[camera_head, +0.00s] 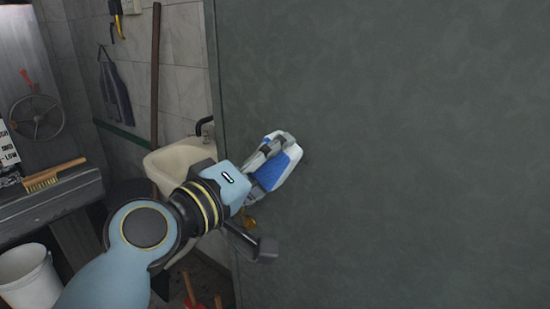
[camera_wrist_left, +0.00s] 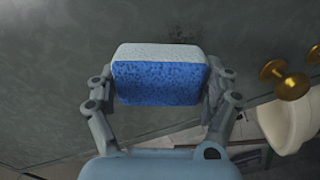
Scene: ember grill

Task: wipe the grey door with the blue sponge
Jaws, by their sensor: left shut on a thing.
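The grey door (camera_head: 400,150) fills the right half of the head view, and its surface also fills the upper part of the left wrist view (camera_wrist_left: 50,80). My left gripper (camera_head: 270,150) is shut on the blue sponge (camera_head: 275,172), which has a white layer. In the left wrist view the sponge (camera_wrist_left: 160,82) sits between the two fingers, its white side toward the door. It is close against the door; I cannot tell if it touches. A small dark mark (camera_wrist_left: 185,37) shows on the door just beyond the sponge. My right gripper is not in view.
A brass knob (camera_wrist_left: 285,78) is on the door, right of the sponge in the wrist view. A white sink (camera_head: 178,162) stands left of the door. A brush (camera_head: 55,175) lies on a dark counter, with a white bucket (camera_head: 30,280) below.

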